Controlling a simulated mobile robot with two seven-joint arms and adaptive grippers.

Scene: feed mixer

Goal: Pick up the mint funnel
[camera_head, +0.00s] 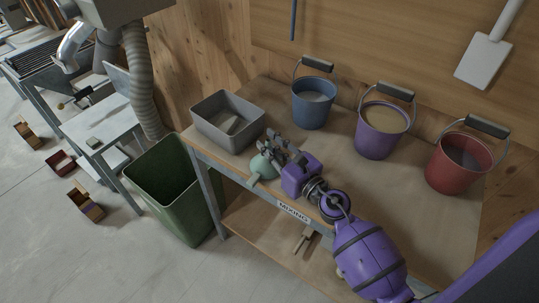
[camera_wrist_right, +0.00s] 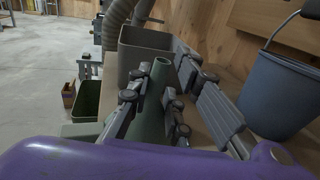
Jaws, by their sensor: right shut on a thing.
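The mint funnel (camera_head: 262,166) is at the bench's front left edge, in front of the grey bin. My right gripper (camera_head: 273,150) is shut on it, with dark fingers on its far side in the head view. In the right wrist view the funnel (camera_wrist_right: 153,98) stands between the fingers (camera_wrist_right: 152,112), narrow end up and widening downward. The fingers hide part of it, and I cannot tell whether it touches the bench. My left gripper is not in view.
A grey bin (camera_head: 206,121) stands on the bench (camera_head: 300,137) behind the funnel. Blue (camera_head: 313,106), purple (camera_head: 380,135) and red (camera_head: 456,166) buckets stand along the back. A green waste bin (camera_head: 170,190) is on the floor at left. Bare bench lies between gripper and buckets.

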